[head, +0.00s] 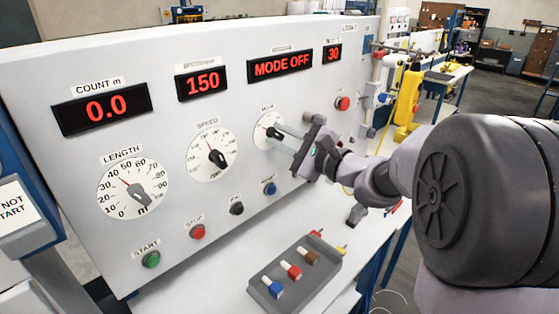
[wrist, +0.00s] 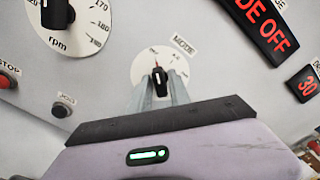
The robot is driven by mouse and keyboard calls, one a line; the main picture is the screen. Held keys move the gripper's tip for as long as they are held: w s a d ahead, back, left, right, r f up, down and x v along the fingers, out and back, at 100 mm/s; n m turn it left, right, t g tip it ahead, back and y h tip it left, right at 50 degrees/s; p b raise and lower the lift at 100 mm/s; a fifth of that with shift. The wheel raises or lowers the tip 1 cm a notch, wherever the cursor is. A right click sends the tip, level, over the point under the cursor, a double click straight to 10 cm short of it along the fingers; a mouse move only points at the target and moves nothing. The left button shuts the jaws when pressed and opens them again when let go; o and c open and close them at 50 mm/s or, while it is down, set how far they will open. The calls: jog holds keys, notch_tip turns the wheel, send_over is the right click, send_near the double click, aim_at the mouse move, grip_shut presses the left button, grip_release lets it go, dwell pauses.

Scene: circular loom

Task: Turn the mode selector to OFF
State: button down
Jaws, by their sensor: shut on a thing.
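The mode selector (head: 272,132) is a black knob on a round white dial on the grey panel, under a MODE label. In the wrist view the knob (wrist: 160,84) sits between the two metal fingers of my gripper (wrist: 160,88), which is shut on it. A red mark shows at the dial's upper edge, just above the knob. In the head view my gripper (head: 279,135) reaches the dial from the right, and its fingers partly cover the dial. The display (head: 280,66) above reads MODE OFF.
Left of the mode dial are the SPEED dial (head: 210,153) and the LENGTH dial (head: 132,188). Buttons run below, including green START (head: 151,260) and red STOP (head: 197,232). A red button (head: 342,103) is to the right. A grey tray (head: 262,298) of coloured pieces stands on the white shelf.

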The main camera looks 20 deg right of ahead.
jog(key=c, duration=1.4)
grip_release()
jog(key=shift+w, duration=0.1)
jog(key=b+v, duration=0.2)
jog(key=v, duration=0.5)
